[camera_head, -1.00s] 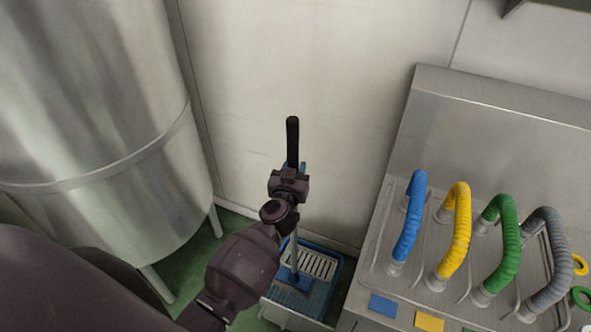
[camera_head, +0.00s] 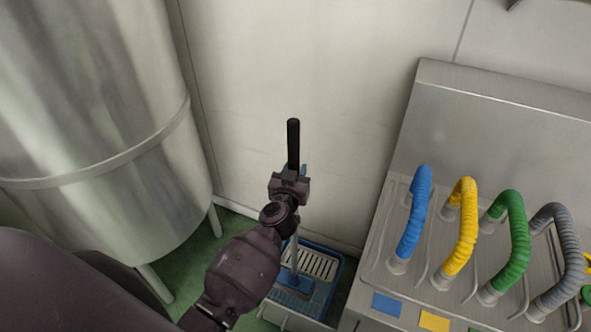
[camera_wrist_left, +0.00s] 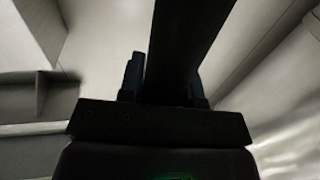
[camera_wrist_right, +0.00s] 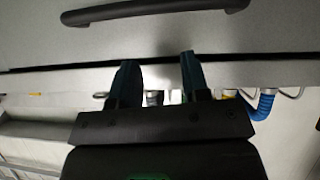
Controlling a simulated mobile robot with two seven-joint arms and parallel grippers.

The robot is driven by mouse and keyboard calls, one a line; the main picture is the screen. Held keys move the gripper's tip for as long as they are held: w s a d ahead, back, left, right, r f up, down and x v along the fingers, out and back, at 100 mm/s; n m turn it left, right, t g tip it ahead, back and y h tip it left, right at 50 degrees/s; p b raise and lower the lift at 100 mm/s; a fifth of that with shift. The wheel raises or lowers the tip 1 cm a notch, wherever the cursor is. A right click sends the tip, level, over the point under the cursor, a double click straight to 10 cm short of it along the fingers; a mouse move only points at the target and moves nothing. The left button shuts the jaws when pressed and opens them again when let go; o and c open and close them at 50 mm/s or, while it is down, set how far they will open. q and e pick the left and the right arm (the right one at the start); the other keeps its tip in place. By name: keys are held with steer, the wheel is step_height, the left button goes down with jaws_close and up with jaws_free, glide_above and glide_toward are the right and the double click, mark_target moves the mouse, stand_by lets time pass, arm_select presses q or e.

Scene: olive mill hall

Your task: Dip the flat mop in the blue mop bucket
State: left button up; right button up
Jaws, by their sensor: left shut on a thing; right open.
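The flat mop (camera_head: 293,146) stands nearly upright, with a black grip at the top and a grey pole below. In the left wrist view the dark handle (camera_wrist_left: 186,45) runs up between the fingers. The mop's blue head (camera_head: 294,282) is low over the blue mop bucket (camera_head: 335,283), in front of its light grey grate; whether it touches the inside cannot be told. My arm hides part of the bucket. My right gripper (camera_wrist_right: 154,80) is open and empty, seen only in its wrist view.
A large steel tank (camera_head: 95,100) stands on the left. On the right is a steel unit (camera_head: 480,110) with blue, yellow, green and grey hoses (camera_head: 462,225). A pale wall is close behind the bucket. Some green floor (camera_head: 195,262) shows beside the tank.

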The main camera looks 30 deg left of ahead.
arm_select(q)
steer(key=shift+s+r, duration=0.1)
arm_select(e)
steer(key=shift+r, duration=0.25)
steer(key=shift+w, duration=0.1)
arm_select(q)
steer(key=shift+p, duration=0.45)
arm_select(e)
steer(key=shift+w+r, duration=0.4)
steer(key=shift+r, duration=0.1)
steer(key=shift+a+f, duration=0.1)
arm_select(q)
steer(key=shift+f+b, duration=0.95)
steer(key=shift+f, duration=0.75)
arm_select(e)
steer(key=shift+s+f, duration=0.1)
steer(key=shift+f, duration=0.8)
